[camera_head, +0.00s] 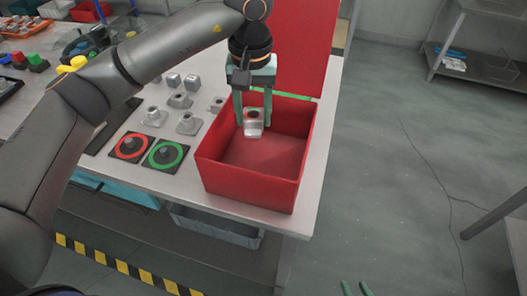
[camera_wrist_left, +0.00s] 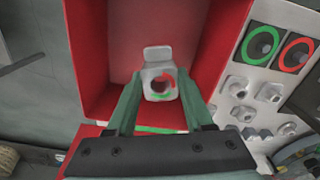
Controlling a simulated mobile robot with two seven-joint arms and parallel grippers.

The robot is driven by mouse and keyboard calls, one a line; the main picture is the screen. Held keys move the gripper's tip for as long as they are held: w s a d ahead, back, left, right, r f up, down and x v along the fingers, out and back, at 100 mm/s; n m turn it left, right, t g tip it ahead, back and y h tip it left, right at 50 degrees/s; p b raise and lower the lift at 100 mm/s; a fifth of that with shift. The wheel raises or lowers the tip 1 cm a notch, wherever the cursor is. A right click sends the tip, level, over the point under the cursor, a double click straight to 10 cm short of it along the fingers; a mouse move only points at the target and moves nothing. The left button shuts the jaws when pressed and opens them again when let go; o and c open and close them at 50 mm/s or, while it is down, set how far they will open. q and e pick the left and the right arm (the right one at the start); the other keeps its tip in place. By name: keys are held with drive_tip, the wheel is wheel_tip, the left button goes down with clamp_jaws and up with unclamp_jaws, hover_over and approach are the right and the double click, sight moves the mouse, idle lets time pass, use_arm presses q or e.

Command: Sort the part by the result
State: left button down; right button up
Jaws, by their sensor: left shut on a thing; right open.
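My left gripper (camera_head: 254,118) is shut on a grey metal part (camera_head: 253,130). It holds the part over the red box (camera_head: 245,190), within its rim; the part appears above the floor of the box. In the left wrist view the part (camera_wrist_left: 158,52) sits between the green fingers, with a round hole facing the camera and red and green arcs around the hole. A red-ringed pad (camera_head: 120,155) and a green-ringed pad (camera_head: 155,165) lie left of the box, each with a dark knob. My right gripper (camera_head: 357,289) shows only its green fingertips, apart and empty.
Several similar grey parts (camera_head: 188,123) stand on the table left of the box. A red panel (camera_head: 303,45) rises behind the box. A grey bin (camera_head: 215,229) sits below the table. Open floor lies to the right, with a metal shelf (camera_head: 480,50) beyond.

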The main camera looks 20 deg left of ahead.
use_arm(q)
drive_tip(key=shift+c, duration=1)
unclamp_jaws()
drive_tip(key=shift+r, duration=0.15)
wheel_tip(320, 180, up, 12)
drive_tip(key=shift+r, duration=0.15)
drive_tip(key=shift+s, duration=0.1)
